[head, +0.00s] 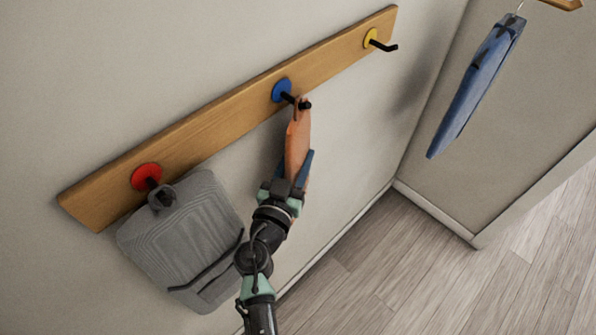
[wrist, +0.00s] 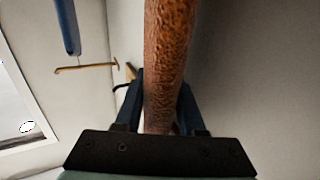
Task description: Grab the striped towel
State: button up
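An orange-brown cloth item (head: 298,140) hangs by a loop from the hook with the blue disc, at the middle of the wooden rail. It looks like the towel, but I cannot make out stripes on it. In the wrist view its textured brown edge (wrist: 168,60) runs from top to bottom between my fingers. My gripper (head: 298,170) is at the lower part of this item, with its dark blue fingers apart, one on each side. In the wrist view my gripper (wrist: 162,90) shows very little gap beside the cloth, and firm contact is not clear.
A grey backpack (head: 185,235) hangs from the red-disc hook, close left of my arm. The yellow-disc hook (head: 380,42) is empty. A blue garment (head: 476,85) hangs at the right wall. Wooden floor (head: 400,265) is clear at lower right.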

grip_shut()
jog(key=shift+s+r, duration=0.1)
jog(key=shift+r, duration=0.05)
